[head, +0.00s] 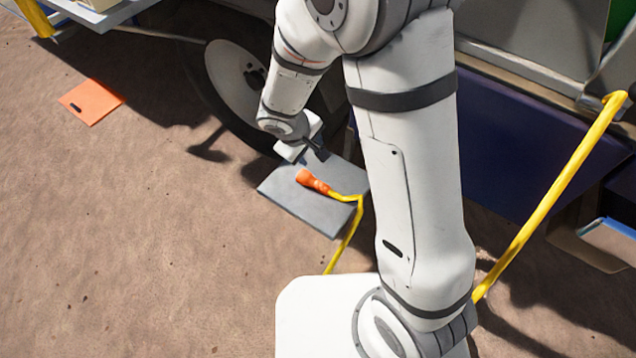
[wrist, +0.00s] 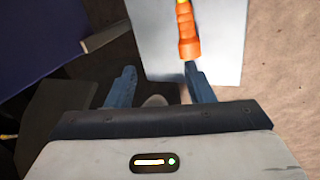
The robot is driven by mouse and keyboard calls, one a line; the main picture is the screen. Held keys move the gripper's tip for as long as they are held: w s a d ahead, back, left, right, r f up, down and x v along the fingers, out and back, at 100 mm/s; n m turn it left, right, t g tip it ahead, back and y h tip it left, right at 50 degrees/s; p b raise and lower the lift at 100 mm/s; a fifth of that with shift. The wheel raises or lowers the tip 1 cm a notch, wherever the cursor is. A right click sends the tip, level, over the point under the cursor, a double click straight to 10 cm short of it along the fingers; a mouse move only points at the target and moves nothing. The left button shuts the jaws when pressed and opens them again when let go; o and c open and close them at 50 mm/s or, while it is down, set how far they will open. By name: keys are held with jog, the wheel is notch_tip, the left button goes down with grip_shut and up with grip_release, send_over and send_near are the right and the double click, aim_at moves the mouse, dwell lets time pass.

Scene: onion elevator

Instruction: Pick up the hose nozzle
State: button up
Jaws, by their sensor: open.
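The orange hose nozzle (head: 313,181) lies on a flat grey plate (head: 300,205) on the ground, joined to a yellow hose (head: 351,232). My gripper (head: 304,152) is above the far edge of the plate, behind the nozzle in the head view. In the wrist view, my gripper (wrist: 160,80) is open, with nothing seen between its fingers. The nozzle (wrist: 187,35) shows there beyond the fingertips, in line with the right finger. The plate (wrist: 222,40) lies under it. The height of the fingers above the plate is hard to judge.
A wheel (head: 237,80) stands just behind the plate, under a vehicle or machine. A yellow bar (head: 550,195) slants down at the right. An orange sheet (head: 91,101) lies on the dirt at the left. Open ground (head: 150,240) lies left of the plate.

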jog(key=n+b, duration=0.2)
send_over(305, 177)
jog(key=s+a, duration=0.2)
notch_tip(305, 177, down, 8)
jog(key=b+x, duration=0.3)
jog(key=x, duration=0.4)
jog(key=shift+f, duration=0.35)
jog(key=c, duration=0.9)
